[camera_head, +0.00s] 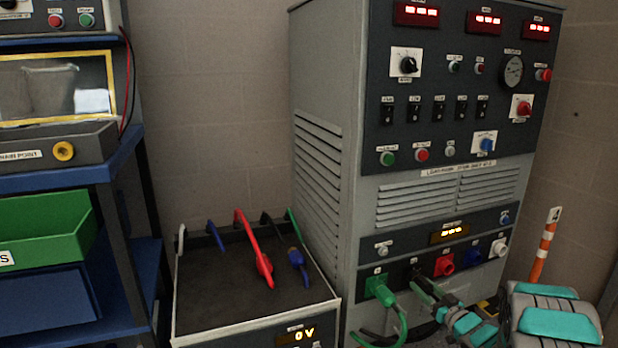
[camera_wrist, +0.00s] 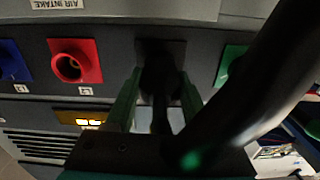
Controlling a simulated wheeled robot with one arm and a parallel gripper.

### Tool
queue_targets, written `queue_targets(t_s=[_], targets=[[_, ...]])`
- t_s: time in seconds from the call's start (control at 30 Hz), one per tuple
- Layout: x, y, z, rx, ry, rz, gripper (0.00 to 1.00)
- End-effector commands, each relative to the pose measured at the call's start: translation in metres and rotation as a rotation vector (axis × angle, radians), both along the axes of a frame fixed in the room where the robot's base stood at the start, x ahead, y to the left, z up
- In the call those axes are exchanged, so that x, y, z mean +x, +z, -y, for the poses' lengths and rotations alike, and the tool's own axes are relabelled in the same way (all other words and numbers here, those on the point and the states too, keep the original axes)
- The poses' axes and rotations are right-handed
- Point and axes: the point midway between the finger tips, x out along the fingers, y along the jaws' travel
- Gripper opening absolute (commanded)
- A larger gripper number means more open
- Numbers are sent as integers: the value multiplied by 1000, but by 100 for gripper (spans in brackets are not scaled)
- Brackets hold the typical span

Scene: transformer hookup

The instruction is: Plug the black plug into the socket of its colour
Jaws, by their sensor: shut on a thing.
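My gripper (camera_head: 428,288) is at the socket row of the tall grey cabinet. In the wrist view my gripper (camera_wrist: 159,98) is shut on the black plug (camera_wrist: 158,75), one finger on each side. The plug is in line with the black socket (camera_wrist: 181,50), at or against its face. The dark plug and my fingers hide the contact, so I cannot tell how deep it sits. In the head view the black socket (camera_head: 415,268) is between the green and red ones, and the held plug is mostly hidden.
A green plug (camera_head: 384,292) sits in the green socket, with its cable hanging close beside my gripper. The red socket (camera_head: 445,264), blue socket (camera_head: 473,257) and white socket (camera_head: 499,248) are empty. Red and blue plugs (camera_head: 264,266) lie on the low dark-topped unit (camera_head: 215,300).

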Motion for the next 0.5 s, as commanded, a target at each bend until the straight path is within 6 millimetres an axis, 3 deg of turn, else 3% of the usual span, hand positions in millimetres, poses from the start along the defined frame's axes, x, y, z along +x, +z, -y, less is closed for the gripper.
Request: queue_targets(t_s=[0.5], targets=[[0,3,0,121,0,-42,0]])
